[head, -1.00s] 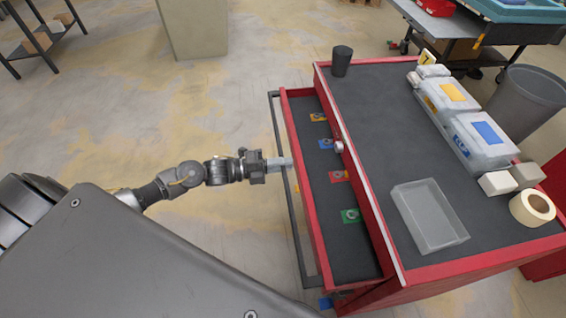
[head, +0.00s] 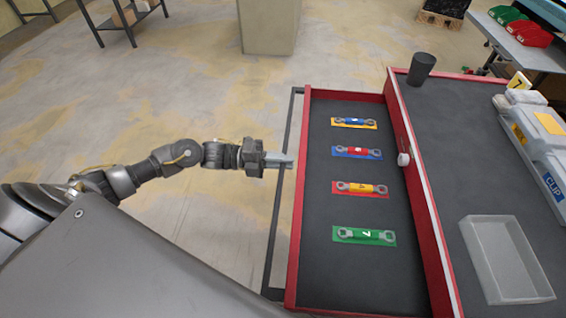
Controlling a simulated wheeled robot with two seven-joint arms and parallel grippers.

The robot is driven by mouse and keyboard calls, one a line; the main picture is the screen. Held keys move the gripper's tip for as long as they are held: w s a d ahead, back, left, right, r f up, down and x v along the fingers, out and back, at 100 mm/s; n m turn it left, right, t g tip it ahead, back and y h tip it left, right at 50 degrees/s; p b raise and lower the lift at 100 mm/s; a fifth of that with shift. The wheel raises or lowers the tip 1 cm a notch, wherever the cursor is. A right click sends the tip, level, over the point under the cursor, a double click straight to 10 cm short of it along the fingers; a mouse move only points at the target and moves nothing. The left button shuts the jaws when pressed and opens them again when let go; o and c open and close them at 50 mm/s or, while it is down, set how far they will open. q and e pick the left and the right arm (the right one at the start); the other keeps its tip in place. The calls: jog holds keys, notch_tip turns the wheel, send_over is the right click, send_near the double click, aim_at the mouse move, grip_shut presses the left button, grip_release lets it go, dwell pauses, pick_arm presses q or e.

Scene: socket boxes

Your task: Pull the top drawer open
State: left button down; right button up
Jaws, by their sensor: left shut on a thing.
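The top drawer (head: 318,222) of the red tool cabinet stands well out from the cabinet body, with its dark floor showing. My left gripper (head: 284,160) is shut on the dark bar handle (head: 277,215) along the drawer's left front. Several wrenches lie in a column in the drawer on coloured mats: one on yellow (head: 354,122), one on blue (head: 357,153), one on red (head: 360,189) and one on green (head: 364,236). My right gripper is not in view.
The cabinet top (head: 450,160) carries a dark cup (head: 421,69), a clear empty tray (head: 506,262) and white boxes (head: 540,150). A round knob (head: 403,159) sits on the cabinet's edge. A grey block (head: 268,26) stands behind on open floor.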

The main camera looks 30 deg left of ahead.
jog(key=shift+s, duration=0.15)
pick_arm(q)
jog(key=c, duration=1.4)
grip_release()
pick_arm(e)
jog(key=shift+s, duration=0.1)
